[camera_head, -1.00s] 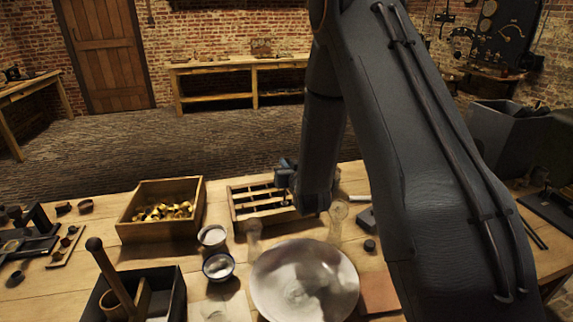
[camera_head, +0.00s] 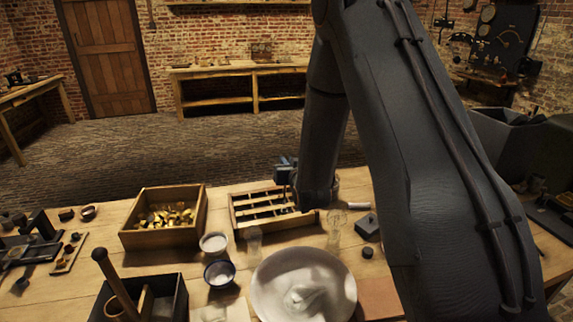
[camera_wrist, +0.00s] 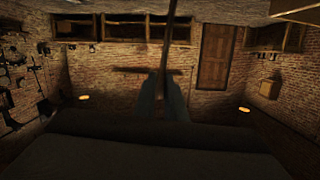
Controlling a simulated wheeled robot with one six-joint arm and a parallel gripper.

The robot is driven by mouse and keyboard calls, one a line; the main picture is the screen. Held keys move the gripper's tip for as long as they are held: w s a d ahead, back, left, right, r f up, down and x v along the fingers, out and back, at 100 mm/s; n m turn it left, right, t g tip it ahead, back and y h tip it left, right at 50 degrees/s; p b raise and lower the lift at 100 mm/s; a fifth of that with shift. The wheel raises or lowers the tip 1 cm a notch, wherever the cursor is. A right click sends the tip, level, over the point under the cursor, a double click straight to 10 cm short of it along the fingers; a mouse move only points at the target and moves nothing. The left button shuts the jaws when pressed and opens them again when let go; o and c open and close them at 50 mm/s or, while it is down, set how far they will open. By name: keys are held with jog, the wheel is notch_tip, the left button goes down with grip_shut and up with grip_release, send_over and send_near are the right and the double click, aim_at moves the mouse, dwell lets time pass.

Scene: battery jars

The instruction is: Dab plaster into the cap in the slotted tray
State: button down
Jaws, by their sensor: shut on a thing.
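The slotted tray (camera_head: 236,212) is a wooden frame with dark slots and pale bars, on the table partly behind my arm. I cannot make out the cap in it. A wide pale dish (camera_head: 268,301) at the front middle holds a whitish heap that looks like plaster (camera_head: 303,297). In the wrist view my gripper (camera_wrist: 165,80) is shut on a thin dark rod-like tool (camera_wrist: 171,32); its ends are blurred. In the head view my arm hides most of the gripper beside the tray's back right, and contact with the tray cannot be told.
A wooden box (camera_head: 160,239) of brass pieces stands left of the tray. A white-filled cup (camera_head: 213,243), a dark-rimmed bowl (camera_head: 220,273) and glasses (camera_head: 336,226) stand nearby. A dark box (camera_head: 172,300) with a tall handle is front left. A dark block (camera_head: 367,226) lies right.

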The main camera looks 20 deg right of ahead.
aim_at(287, 156)
jog(key=shift+r+p, duration=0.9)
jog(key=shift+r, duration=0.9)
